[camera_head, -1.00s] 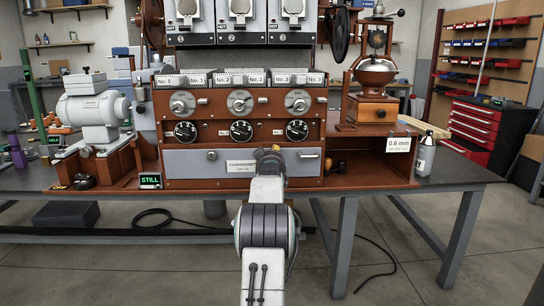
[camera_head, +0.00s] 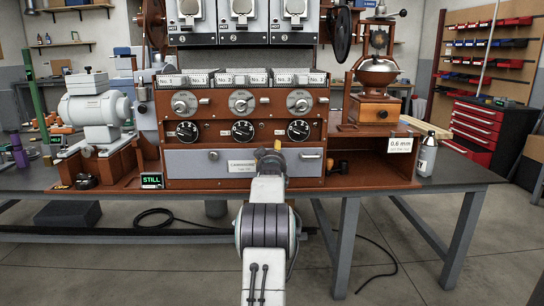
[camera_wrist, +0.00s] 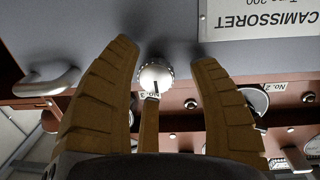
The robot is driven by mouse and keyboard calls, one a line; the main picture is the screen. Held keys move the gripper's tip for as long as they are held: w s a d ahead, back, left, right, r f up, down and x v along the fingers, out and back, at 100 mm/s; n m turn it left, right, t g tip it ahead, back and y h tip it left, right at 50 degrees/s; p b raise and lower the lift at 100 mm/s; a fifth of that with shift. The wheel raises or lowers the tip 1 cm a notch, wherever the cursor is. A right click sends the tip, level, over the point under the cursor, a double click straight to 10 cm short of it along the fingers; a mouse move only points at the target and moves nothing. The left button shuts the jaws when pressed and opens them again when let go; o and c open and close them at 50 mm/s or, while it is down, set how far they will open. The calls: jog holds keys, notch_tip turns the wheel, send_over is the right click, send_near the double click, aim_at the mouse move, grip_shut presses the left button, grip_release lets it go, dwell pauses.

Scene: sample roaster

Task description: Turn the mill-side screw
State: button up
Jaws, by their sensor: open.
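The mill-side screw (camera_wrist: 155,78) is a small round silver head with a dark mark, on the grey front panel (camera_wrist: 85,50) in the wrist view. My gripper (camera_wrist: 164,56) is open, with one tan finger on each side of the screw and visible gaps to both. In the head view my gripper (camera_head: 270,154) is in front of the panel's right part, beside the white label (camera_head: 241,167), and hides this screw. Another round screw (camera_head: 213,155) shows on the panel's left. The mill (camera_head: 374,85) stands on the right with its wooden base.
A bar handle (camera_head: 310,156) projects from the panel right of my gripper; the wrist view shows it at the left (camera_wrist: 47,82). Black dials (camera_head: 298,130) sit above the panel. A small display (camera_head: 152,180) reads STILL. A bottle (camera_head: 427,154) stands at the table's right.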

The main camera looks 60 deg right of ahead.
jog(key=shift+s, duration=0.1)
jog(key=v, duration=1.2)
dwell(0.9)
